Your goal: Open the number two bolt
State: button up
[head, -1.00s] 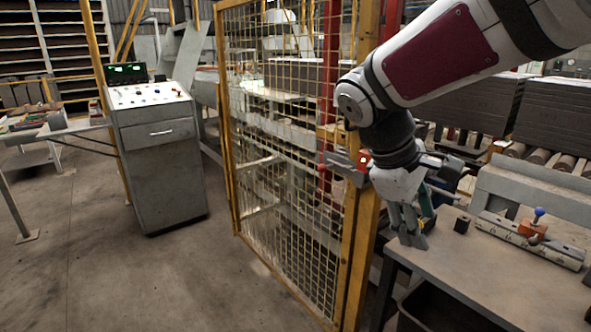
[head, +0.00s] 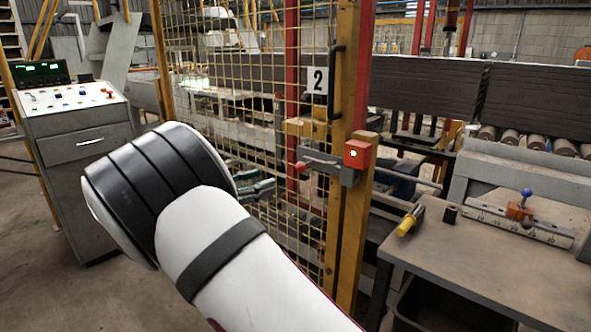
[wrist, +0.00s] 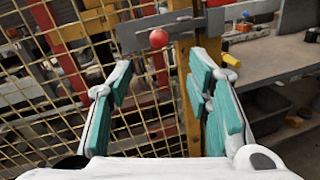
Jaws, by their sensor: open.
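The number two bolt (head: 320,168) is a grey bar on the mesh gate's post, below a white sign with a black 2 (head: 318,80). A red ball knob (head: 301,167) is at its left end, and a red box with a small light (head: 357,153) is at its right. My gripper (wrist: 160,62) is open and empty. In the wrist view the knob (wrist: 158,38) and the grey bar (wrist: 182,27) lie beyond the fingertips, with the knob between the finger lines. In the head view my arm hides most of the gripper; a fingertip shows left of the knob.
The yellow mesh gate (head: 240,110) has a black handle (head: 336,82) above the bolt. Right of it a work table (head: 480,255) carries a yellow-handled tool (head: 408,222) and a clamp with a blue knob (head: 522,208). A control console (head: 78,150) stands left.

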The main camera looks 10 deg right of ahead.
aim_at(301, 168)
jog(key=x, duration=1.3)
jog(key=shift+w+d+b, duration=0.15)
jog(key=shift+d+b, duration=0.15)
jog(key=shift+b, duration=0.05)
grip_shut()
